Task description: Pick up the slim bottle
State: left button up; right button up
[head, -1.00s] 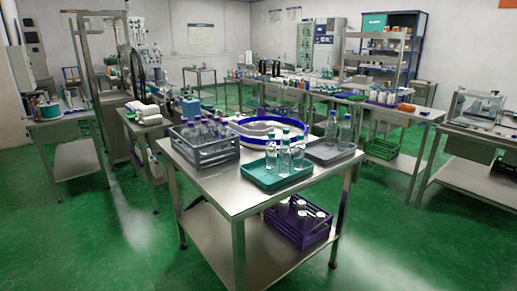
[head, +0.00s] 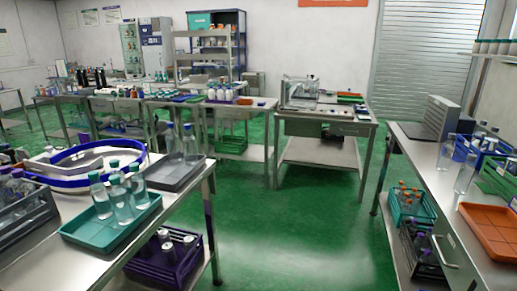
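Several clear bottles with teal caps (head: 121,200) stand upright in a teal tray (head: 80,238) on the steel table at the left. Two taller clear bottles (head: 190,148) stand in a grey tray (head: 168,182) behind it. Purple-capped bottles fill a grey crate (head: 30,222) at the left edge. Two slim, clear, upright containers (head: 465,174) stand on the right-hand table; I cannot tell whether they have caps. Which of these is the slim bottle I cannot tell. Neither of my grippers is in view.
A blue-rimmed ring conveyor (head: 82,182) lies behind the trays. A purple crate (head: 188,264) with bottles is on the lower shelf. The right table holds an orange tray (head: 490,236) and blue and green crates. Green floor (head: 290,225) is open between the tables.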

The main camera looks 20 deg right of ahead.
aim_at(467, 170)
jog(key=i+l+z, duration=0.15)
jog(key=i+z, duration=0.85)
jog(key=i, duration=0.65)
jog(key=i+l+u, duration=0.1)
jog(key=i, duration=0.5)
jog(key=i+j+z, duration=0.1)
jog(key=i, duration=0.4)
jog(key=i+j, duration=0.15)
jog(key=i, duration=0.35)
jog(key=l+z, duration=0.05)
